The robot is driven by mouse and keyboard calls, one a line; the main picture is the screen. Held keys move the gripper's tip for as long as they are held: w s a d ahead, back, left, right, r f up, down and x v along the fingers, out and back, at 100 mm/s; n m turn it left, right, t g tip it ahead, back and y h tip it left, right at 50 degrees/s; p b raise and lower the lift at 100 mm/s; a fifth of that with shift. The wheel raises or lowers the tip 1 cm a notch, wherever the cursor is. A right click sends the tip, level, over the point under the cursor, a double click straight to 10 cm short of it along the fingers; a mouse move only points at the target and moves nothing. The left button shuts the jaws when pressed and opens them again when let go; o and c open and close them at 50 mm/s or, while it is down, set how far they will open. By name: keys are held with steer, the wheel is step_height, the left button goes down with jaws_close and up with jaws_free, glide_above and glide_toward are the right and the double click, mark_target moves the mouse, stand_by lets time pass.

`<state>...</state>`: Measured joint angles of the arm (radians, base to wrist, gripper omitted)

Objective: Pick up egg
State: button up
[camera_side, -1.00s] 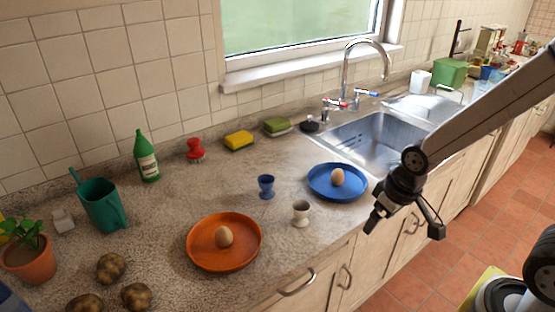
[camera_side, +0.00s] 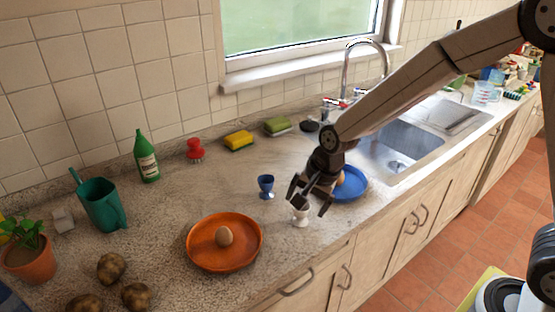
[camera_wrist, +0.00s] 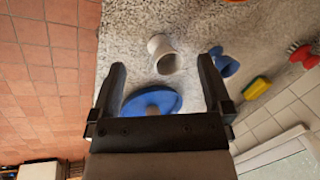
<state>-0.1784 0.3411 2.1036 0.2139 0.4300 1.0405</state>
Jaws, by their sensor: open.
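A second egg (camera_side: 340,179) lies on a blue plate (camera_side: 354,190), mostly hidden behind my gripper (camera_side: 309,207). My gripper is open and empty, pointing down over the white egg cup (camera_side: 301,220), to the right of the orange dish. In the wrist view, the white egg cup (camera_wrist: 162,54) shows between the open fingers of my gripper (camera_wrist: 162,68), with the blue plate (camera_wrist: 170,101) closer to the palm.
A blue egg cup (camera_side: 266,186) stands just left of my gripper. A green bottle (camera_side: 147,158), red brush (camera_side: 195,151) and yellow sponge (camera_side: 238,141) line the wall. Potatoes (camera_side: 111,267) lie at the front left. The sink (camera_side: 400,140) is behind my arm. The counter between bottle and orange dish is clear.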

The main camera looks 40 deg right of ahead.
mark_target(227, 230)
steer(key=w+a+f+m, duration=0.1)
steer(key=w+a+m, duration=0.2)
steer(key=a+m, duration=0.1)
steer(key=w+a+m+y, duration=0.1)
steer(key=w+a+m, duration=0.2)
steer(key=a+m, duration=0.1)
steer(key=w+a+f+m+y, duration=0.1)
steer(key=w+a+m, duration=0.1)
steer(key=a+m, duration=0.2)
steer(key=shift+w+a+f, duration=0.15)
steer(key=shift+w+a, duration=0.05)
steer(key=shift+a, duration=0.2)
steer(key=shift+w+a+f, duration=0.15)
steer(key=shift+w+a, duration=0.05)
steer(key=shift+a, duration=0.2)
steer(key=shift+f, duration=0.15)
steer(key=shift+x, duration=1.2)
steer(key=shift+s+x, duration=0.15)
steer(key=shift+x, duration=1.15)
steer(key=shift+s+x, duration=0.1)
steer(key=shift+x, duration=1.15)
steer(key=shift+f, duration=0.1)
